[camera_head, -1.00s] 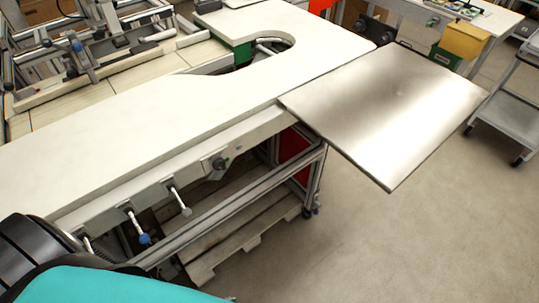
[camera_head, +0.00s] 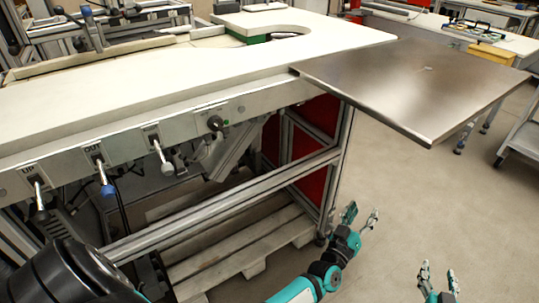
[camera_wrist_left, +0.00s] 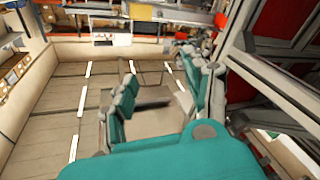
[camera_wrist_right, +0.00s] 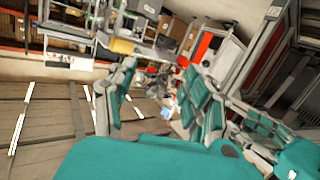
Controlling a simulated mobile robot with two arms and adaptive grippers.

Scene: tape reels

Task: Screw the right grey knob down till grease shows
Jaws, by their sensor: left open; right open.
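A row of levers hangs from the front panel below the white bench top. The right grey knob (camera_head: 167,168) is the light grey ball on the lever right of the blue knob (camera_head: 107,190). No grease can be made out at this size. My left gripper (camera_head: 361,210) is open and empty, low in front of the bench, well right of the levers. My right gripper (camera_head: 439,272) is open and empty, lower and further right. Neither touches anything. Neither wrist view clearly shows the knobs.
A black rotary switch (camera_head: 216,123) sits on the panel right of the levers. A metal plate (camera_head: 420,85) juts out from the bench at the right, above my grippers' height. Under the bench are frame bars and a wooden pallet (camera_head: 245,260).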

